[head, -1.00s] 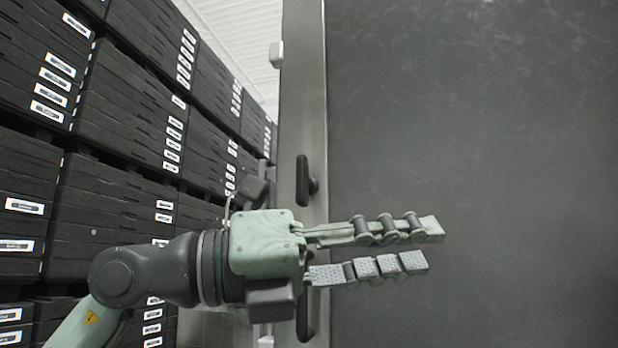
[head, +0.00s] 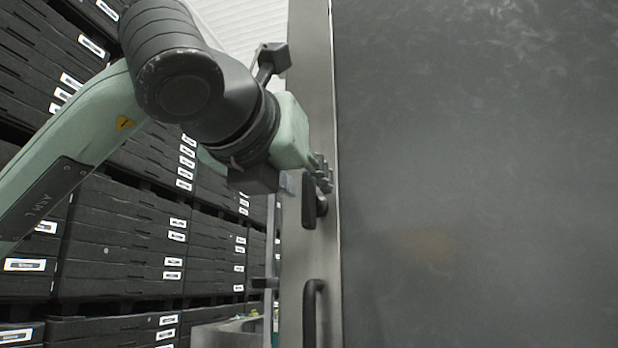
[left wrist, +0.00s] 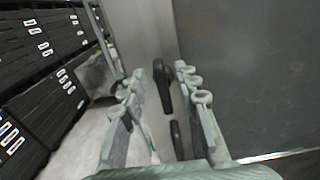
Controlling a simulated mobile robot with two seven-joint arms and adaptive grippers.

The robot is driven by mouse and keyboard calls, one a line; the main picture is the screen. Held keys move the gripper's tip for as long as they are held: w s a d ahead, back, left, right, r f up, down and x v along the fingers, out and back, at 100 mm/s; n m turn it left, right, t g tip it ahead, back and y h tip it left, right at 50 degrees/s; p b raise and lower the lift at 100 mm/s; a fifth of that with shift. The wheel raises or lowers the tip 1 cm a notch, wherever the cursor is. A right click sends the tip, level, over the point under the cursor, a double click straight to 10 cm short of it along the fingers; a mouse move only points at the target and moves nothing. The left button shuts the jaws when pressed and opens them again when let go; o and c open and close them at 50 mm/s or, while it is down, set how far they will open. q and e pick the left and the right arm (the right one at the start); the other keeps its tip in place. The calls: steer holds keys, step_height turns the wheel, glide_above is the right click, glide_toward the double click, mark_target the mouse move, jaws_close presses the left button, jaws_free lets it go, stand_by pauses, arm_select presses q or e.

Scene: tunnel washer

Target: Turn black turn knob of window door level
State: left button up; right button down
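The black turn knob (head: 309,203) sits on the metal frame at the left edge of the large dark window door (head: 470,180). Its bar stands upright, running up and down. My left gripper (head: 320,174) is at the knob's upper end in the head view, seen mostly from behind. In the left wrist view the gripper (left wrist: 159,72) is open, and the knob (left wrist: 163,86) shows between its two spread fingers. Whether a finger touches the knob cannot be told. My right gripper is not in view.
A black pull handle (head: 312,312) is below the knob on the same frame. Stacked black crates (head: 130,240) with white labels line the left side. A narrow gap with floor lies between crates and door. The space before the door panel is clear.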

arm_select(q)
steer(key=shift+x, duration=1.1)
steer(key=shift+c, duration=0.2)
jaws_close()
